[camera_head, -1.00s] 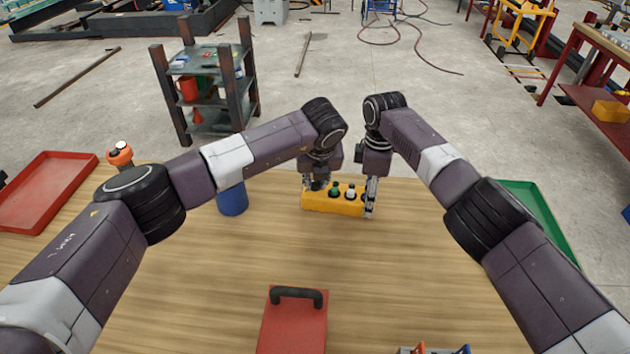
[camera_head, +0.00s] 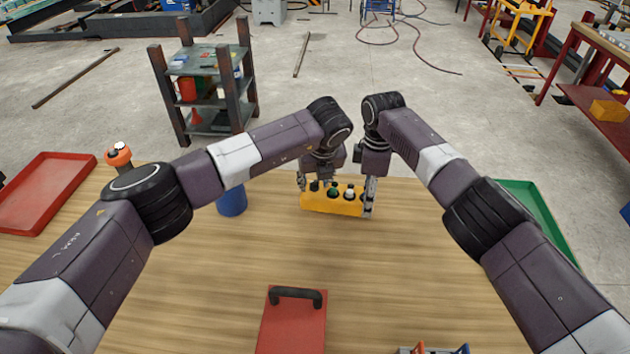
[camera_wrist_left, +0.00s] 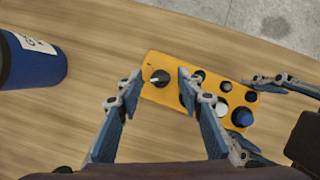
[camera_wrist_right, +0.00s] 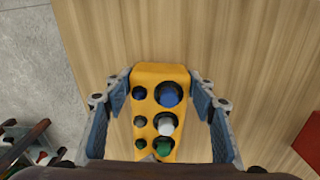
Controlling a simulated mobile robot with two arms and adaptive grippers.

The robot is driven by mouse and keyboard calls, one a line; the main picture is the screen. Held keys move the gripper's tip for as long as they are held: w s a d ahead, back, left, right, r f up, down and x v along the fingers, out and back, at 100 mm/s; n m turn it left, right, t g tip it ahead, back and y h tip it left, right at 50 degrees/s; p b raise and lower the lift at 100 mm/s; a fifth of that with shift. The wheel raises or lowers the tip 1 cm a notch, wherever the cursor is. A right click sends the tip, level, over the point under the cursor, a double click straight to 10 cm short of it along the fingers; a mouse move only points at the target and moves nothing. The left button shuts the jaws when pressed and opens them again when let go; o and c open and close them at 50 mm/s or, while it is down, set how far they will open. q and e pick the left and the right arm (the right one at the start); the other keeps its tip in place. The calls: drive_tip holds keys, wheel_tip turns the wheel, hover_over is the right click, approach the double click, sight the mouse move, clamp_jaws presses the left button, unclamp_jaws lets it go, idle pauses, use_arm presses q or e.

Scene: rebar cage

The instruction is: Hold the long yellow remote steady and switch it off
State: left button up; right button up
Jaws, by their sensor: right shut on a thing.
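The long yellow remote (camera_head: 334,208) lies on the table. In the left wrist view the remote (camera_wrist_left: 219,119) has a black rotary knob with a pale pointer (camera_wrist_left: 160,78) at its left end and several round buttons along the rest. My left gripper (camera_head: 315,181) is open over that end, its fingers on either side of the knob with gaps. My right gripper (camera_head: 370,195) is shut on the other end, one finger along each long side, by the blue button (camera_wrist_right: 168,95). In the right wrist view the knob end is hidden.
A blue can (camera_head: 232,199) stands left of the remote. A red case with a black handle (camera_head: 292,325) lies at the front. A red tray (camera_head: 45,190) is at the left and a green tray (camera_head: 535,210) at the right. The table between is clear.

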use_arm(q)
drive_tip(key=v, duration=1.2)
use_arm(e)
drive_tip(key=o, duration=1.6)
drive_tip(key=shift+r, duration=0.1)
